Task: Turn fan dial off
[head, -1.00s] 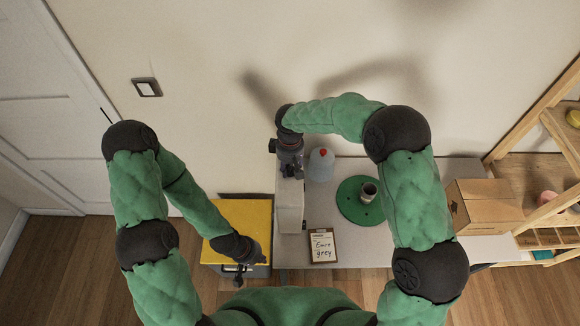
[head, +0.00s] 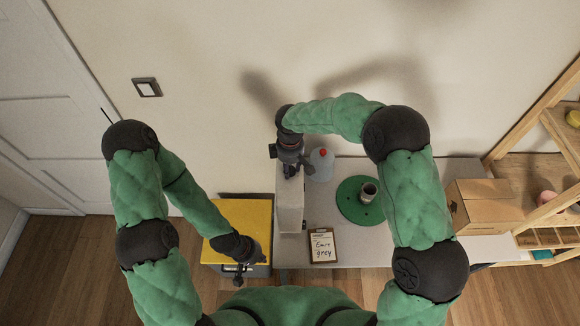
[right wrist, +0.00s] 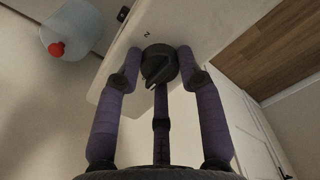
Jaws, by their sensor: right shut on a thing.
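The dial (right wrist: 158,64) is a round black knob on a pale box face (right wrist: 118,72) in the right wrist view. A light pointer mark shows at its lower edge. A small dark mark, perhaps a digit, is on the face just above it. My right gripper (right wrist: 159,62) is shut on the dial, with purple-grey fingers on its left and right sides. In the head view my right gripper (head: 292,166) is over the top of the narrow pale box (head: 290,208), and the dial is hidden there. My left gripper (head: 240,275) hangs beside a yellow-topped unit; its jaws are too small to read.
A bottle with a red cap (head: 322,165) stands close to my right gripper. The table also holds a green disc (head: 350,208) with a cup (head: 368,193), a clipboard (head: 323,245) and a cardboard box (head: 485,206). The yellow-topped unit (head: 240,215) stands left of the table.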

